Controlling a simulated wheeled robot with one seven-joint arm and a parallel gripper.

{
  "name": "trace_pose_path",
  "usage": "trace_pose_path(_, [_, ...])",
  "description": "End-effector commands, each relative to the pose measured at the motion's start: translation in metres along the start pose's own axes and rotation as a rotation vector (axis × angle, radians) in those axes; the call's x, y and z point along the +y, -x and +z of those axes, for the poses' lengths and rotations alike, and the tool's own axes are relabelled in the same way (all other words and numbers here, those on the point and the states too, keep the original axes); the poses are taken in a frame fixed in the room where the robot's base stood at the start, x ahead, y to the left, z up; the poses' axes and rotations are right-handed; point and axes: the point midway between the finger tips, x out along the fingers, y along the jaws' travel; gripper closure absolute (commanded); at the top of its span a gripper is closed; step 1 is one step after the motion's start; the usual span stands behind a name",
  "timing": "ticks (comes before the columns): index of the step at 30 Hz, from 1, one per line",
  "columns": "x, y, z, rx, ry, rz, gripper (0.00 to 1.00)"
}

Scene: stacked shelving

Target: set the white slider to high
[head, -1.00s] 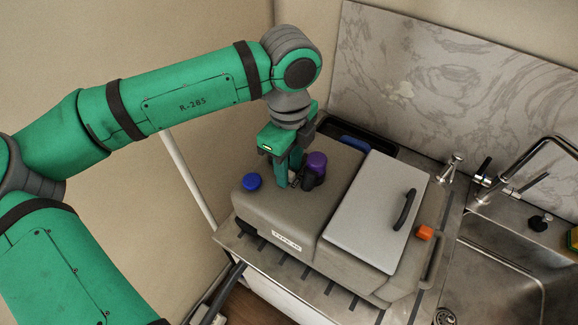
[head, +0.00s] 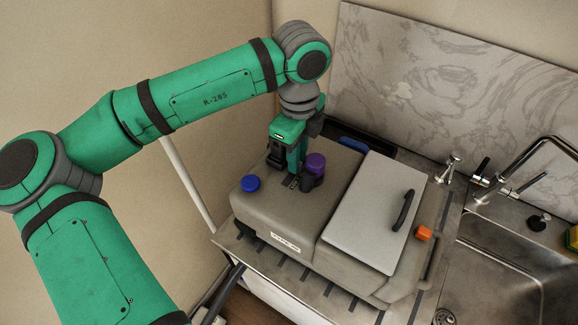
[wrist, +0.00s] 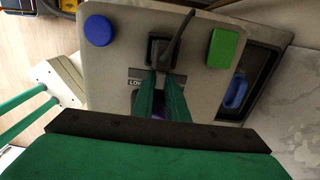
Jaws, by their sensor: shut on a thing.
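My gripper (head: 296,171) points down at the top of the grey appliance (head: 262,207), close beside the purple knob (head: 315,164). In the wrist view its fingers (wrist: 163,74) are together at a small panel with a "LOW" label (wrist: 136,83). The white slider itself is hidden; the fingers are closed over its place on the panel. In the head view a strip of this panel (head: 290,182) shows to the left of the fingertips. The purple knob (wrist: 158,107) shows partly behind the fingers in the wrist view.
A blue button (head: 250,183) is at the left of the appliance top. A green block (wrist: 222,47) shows in the wrist view. A pale lid with a dark handle (head: 404,209), an orange knob (head: 424,232) and the sink (head: 490,270) lie to the right.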

Motion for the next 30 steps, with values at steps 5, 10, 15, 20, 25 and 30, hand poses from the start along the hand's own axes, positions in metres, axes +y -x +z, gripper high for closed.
trace_pose_path(5, [-0.028, 0.001, 0.000, 0.001, 0.002, -0.002, 1.00])
trace_pose_path(10, [-0.036, 0.001, 0.001, -0.001, 0.003, -0.003, 1.00])
trace_pose_path(15, [-0.037, 0.001, 0.001, -0.002, 0.004, -0.005, 1.00])
trace_pose_path(20, [-0.037, 0.001, 0.001, -0.002, 0.004, -0.006, 0.72])
trace_pose_path(25, [-0.036, 0.001, 0.001, -0.001, 0.003, -0.003, 0.67])
trace_pose_path(30, [-0.036, 0.002, 0.000, -0.001, 0.002, -0.002, 0.67])
